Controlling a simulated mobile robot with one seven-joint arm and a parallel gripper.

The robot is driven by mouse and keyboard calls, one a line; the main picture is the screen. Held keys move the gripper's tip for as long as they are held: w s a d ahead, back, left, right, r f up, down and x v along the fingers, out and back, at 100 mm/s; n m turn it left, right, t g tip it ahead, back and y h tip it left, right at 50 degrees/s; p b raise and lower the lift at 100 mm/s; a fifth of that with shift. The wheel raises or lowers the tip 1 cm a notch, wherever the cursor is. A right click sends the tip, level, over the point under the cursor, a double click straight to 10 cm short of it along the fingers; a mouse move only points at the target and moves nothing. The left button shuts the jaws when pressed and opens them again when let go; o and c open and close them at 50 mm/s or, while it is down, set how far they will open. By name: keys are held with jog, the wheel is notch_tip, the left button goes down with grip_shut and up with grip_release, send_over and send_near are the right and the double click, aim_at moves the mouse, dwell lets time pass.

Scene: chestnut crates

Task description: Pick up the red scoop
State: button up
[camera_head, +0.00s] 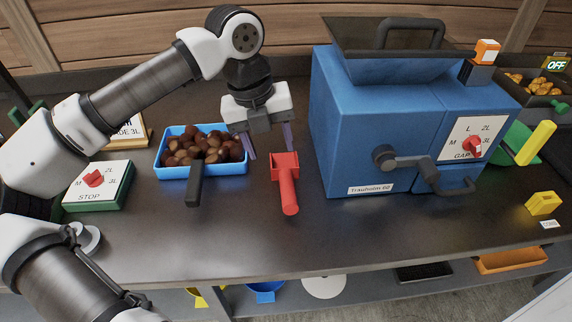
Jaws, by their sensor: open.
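The red scoop (286,180) lies on the dark counter between a blue tray and a blue machine. Its square bowl faces away from me and its round handle points toward the front edge. My gripper (269,145) is open, with its fingers pointing down just behind and slightly left of the scoop's bowl. The right finger appears close to the bowl's back edge; I cannot tell whether it touches. Nothing shows between the fingers.
The blue tray (224,168) of chestnuts, with a black handle (195,185) at its front, stands left. The large blue machine (350,150) with a crank stands right. A dial box (98,187) is farther left. The counter in front of the scoop is clear.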

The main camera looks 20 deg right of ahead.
send_over(286, 182)
jog(key=a, duration=0.2)
jog(key=f, duration=0.6)
jog(key=shift+w+d, duration=0.25)
jog(key=shift+w, duration=0.15)
jog(key=f, duration=0.1)
jog(key=d+f+p, duration=0.1)
jog(key=f, duration=0.2)
jog(key=shift+s+d+p, duration=0.2)
jog(key=shift+s+p, duration=0.15)
jog(key=shift+p, duration=0.05)
jog(key=shift+d+f, duration=0.1)
jog(key=shift+f, duration=0.45)
grip_shut()
